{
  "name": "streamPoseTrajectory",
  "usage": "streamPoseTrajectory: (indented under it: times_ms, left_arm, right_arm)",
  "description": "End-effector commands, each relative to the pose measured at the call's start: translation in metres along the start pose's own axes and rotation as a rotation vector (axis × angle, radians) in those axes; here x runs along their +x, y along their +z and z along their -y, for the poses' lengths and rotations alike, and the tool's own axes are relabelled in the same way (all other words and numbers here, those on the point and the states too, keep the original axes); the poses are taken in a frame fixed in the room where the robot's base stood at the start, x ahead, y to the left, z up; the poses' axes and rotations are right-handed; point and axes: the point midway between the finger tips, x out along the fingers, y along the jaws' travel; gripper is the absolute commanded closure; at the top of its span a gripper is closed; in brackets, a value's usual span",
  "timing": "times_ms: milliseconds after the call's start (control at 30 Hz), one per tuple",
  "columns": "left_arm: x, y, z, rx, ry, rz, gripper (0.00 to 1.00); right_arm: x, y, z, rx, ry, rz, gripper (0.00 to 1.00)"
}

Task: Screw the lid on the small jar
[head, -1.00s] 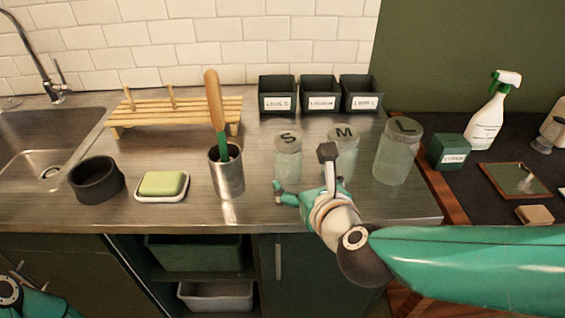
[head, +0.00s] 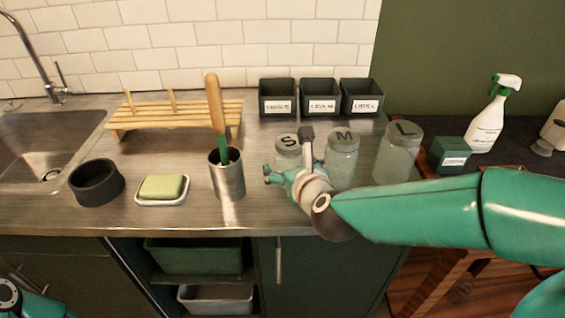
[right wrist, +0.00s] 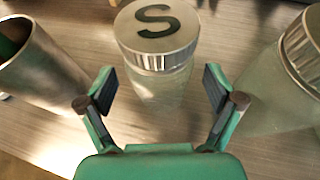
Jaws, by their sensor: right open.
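The small jar (right wrist: 160,88) is clear glass and stands upright on the steel counter. A grey metal lid marked S (right wrist: 157,28) sits on top of it; I cannot tell how tight it is. In the head view the S lid (head: 287,145) shows, with most of the jar hidden behind my gripper. My right gripper (right wrist: 158,88) is open, its two fingers apart on either side of the jar, on the near side and not touching it. It also shows in the head view (head: 286,155). My left gripper is out of view.
The M jar (head: 343,162) stands close right of the small jar, and the L jar (head: 398,155) beyond it. A steel cup (head: 227,178) with a wooden-handled tool is on the left. Dark labelled bins (head: 320,92) stand behind.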

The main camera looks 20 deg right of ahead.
Motion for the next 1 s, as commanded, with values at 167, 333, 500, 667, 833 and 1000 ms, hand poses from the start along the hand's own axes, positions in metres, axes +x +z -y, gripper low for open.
streamPoseTrajectory:
  times_ms: [167,333,500,667,833,1000]
  left_arm:
    - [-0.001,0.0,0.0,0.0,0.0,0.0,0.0]
    - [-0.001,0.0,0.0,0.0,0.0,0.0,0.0]
    - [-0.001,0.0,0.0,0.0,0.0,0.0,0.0]
    - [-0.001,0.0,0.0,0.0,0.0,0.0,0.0]
    - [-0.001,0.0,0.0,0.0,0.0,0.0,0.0]
    - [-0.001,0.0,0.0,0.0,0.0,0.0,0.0]
  right_arm:
    - [0.019,-0.001,0.0,-0.001,-0.001,-0.001,0.08]
    - [0.021,0.0,0.0,0.0,0.0,0.001,0.08]
    - [0.021,0.0,0.0,0.0,0.0,0.001,0.08]
    - [0.021,0.0,0.0,0.0,0.0,0.001,0.3]
    - [0.021,0.0,0.0,0.0,0.0,0.001,0.58]
    - [0.021,0.001,0.0,0.0,0.0,0.002,0.87]
